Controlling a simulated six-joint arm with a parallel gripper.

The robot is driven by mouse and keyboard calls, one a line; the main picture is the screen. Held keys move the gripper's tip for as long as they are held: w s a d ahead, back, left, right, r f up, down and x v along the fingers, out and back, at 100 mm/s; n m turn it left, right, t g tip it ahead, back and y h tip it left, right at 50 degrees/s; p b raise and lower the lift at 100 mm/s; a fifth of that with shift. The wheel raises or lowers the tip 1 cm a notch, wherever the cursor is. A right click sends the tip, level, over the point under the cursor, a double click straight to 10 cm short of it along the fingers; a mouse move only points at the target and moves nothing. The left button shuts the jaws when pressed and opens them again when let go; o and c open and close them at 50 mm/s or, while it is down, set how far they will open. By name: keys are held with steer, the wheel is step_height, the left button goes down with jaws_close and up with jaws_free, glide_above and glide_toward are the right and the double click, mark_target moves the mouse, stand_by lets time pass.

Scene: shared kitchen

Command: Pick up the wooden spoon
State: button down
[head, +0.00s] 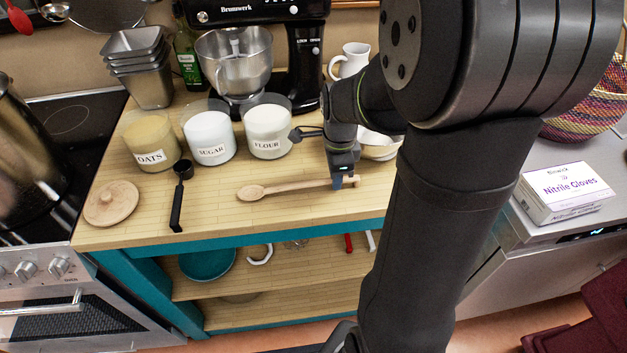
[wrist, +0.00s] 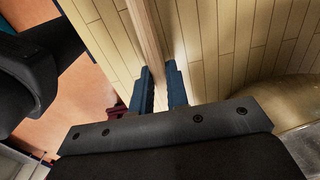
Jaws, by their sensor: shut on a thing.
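The wooden spoon (head: 285,188) lies along the front of the wooden worktop in the head view, its bowl to the left and its handle to the right. My gripper (head: 345,182) is at the handle, near its right end. In the wrist view, the spoon's handle (wrist: 147,40) runs down between the blue fingertips of my gripper (wrist: 160,88), which are shut on it. The spoon looks to be at or just above the worktop; I cannot tell if it touches.
A black measuring scoop (head: 179,195) and a round wooden lid (head: 111,203) lie left of the spoon. Oats (head: 150,138), sugar (head: 209,132) and flour (head: 267,125) jars stand behind. A pale bowl (head: 380,148) is right of my gripper. The worktop's front edge (head: 240,238) is close.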

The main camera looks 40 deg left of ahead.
steer(key=shift+r, duration=0.45)
steer(key=r, duration=0.2)
steer(key=d+r, duration=0.1)
steer(key=shift+w+r, duration=0.15)
steer(key=shift+r, duration=0.25)
steer(key=w+d+r, duration=0.2)
steer(key=d+r, duration=0.4)
steer(key=d, duration=0.4)
steer(key=shift+d+r, duration=0.15)
steer(key=shift+d, duration=0.1)
